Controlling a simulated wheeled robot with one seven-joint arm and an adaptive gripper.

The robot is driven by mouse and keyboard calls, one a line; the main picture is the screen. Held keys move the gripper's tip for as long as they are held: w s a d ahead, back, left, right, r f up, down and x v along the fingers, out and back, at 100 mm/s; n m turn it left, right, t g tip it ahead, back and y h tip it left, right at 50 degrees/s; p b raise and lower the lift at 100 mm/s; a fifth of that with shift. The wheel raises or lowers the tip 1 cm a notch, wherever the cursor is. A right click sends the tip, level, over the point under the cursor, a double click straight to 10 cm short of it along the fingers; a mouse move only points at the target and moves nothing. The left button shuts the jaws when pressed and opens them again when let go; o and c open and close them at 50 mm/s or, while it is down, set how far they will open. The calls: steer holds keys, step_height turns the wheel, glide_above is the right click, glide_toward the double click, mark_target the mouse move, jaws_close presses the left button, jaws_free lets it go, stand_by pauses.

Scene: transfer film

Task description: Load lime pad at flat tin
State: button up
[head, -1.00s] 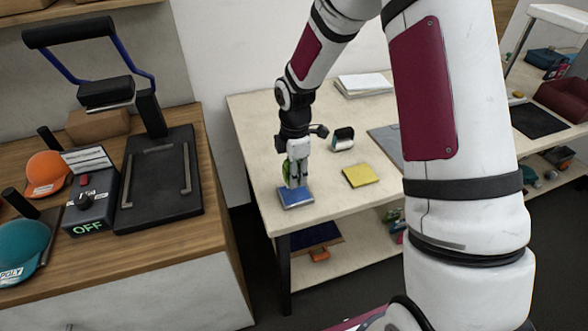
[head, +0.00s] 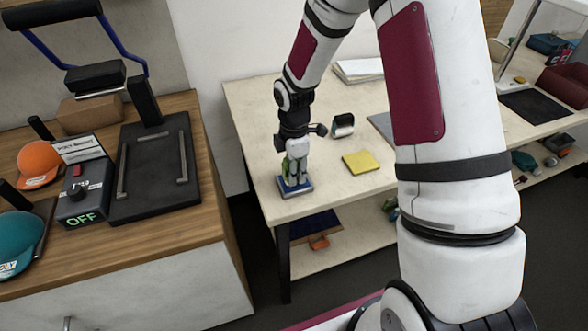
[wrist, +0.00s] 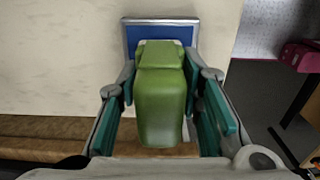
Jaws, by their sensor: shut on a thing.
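The lime pad (wrist: 162,95) is a green block with rounded edges, held between the teal finger pads of my gripper (wrist: 168,112). My gripper (head: 295,172) points down at the near-left corner of the pale table. The flat tin (head: 307,188), blue inside with a grey rim, lies directly below it. In the wrist view the tin (wrist: 136,38) shows behind the pad's far end, its near part hidden. The pad's far end overlaps the tin; I cannot tell whether it touches it.
A yellow square (head: 358,162) and a small dark-and-white item (head: 343,125) lie right of the tin on the table (head: 330,190). The table's front edge is close. A wooden counter with a black heat press (head: 152,170) and caps stands at left.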

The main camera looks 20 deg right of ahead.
steer(key=shift+f, duration=0.6)
stand_by(1.6)
steer(key=shift+r+p, duration=1.05)
steer(key=shift+r, duration=2.5)
steer(key=shift+w, duration=0.1)
steer(key=m, duration=0.1)
steer(key=w+m, duration=0.1)
steer(key=m, duration=0.1)
steer(key=shift+w, duration=0.15)
steer(key=w+m, duration=0.1)
steer(key=m, duration=0.4)
steer(key=w+m, duration=0.2)
steer(key=m, duration=0.3)
steer(key=w+m+b, duration=0.1)
steer(key=w+m, duration=0.1)
steer(key=m, duration=0.3)
steer(key=shift+f, duration=0.15)
